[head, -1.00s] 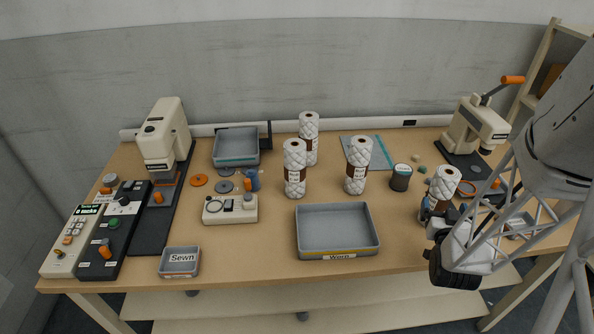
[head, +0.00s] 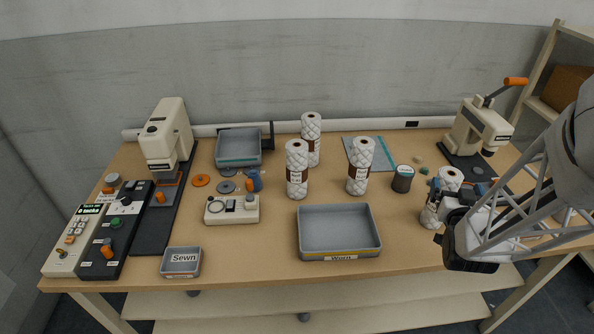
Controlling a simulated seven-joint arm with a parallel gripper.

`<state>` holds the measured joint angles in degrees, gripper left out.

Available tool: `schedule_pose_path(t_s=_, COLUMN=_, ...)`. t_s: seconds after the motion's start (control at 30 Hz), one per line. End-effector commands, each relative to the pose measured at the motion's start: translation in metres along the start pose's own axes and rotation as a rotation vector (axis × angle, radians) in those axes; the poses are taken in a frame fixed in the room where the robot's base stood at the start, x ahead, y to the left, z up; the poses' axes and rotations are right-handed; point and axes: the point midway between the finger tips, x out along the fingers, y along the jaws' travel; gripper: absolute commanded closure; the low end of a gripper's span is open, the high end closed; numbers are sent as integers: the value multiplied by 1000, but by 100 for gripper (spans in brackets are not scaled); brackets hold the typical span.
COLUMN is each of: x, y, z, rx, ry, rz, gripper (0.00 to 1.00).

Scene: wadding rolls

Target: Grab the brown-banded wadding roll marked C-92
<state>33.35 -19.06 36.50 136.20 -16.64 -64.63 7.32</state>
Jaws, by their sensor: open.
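Several white quilted wadding rolls stand upright on the table. Three show brown bands with white labels too small to read: the back roll (head: 311,139), the front-left roll (head: 297,170) and the middle roll (head: 359,166). I cannot tell which is C-92. A fourth roll (head: 449,176) stands at the right, its middle largely hidden by my gripper, so its band does not show clearly. My gripper (head: 457,193) is open at this right roll, with fingers seeming to lie on either side of it. Contact cannot be told.
A grey tray (head: 339,255) stands at the front middle, a small "Sewn" tray (head: 181,270) at front left. A dark spool (head: 403,178) stands left of the right roll. A hand-crank press (head: 480,130) is behind my arm. Bare table lies between spool and front tray.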

Motion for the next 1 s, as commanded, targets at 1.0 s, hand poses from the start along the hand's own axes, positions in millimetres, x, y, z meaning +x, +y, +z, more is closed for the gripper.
schedule_pose_path(t_s=1.0, x=37, y=-79, z=-76, rx=-2, ry=12, rz=-223, gripper=0)
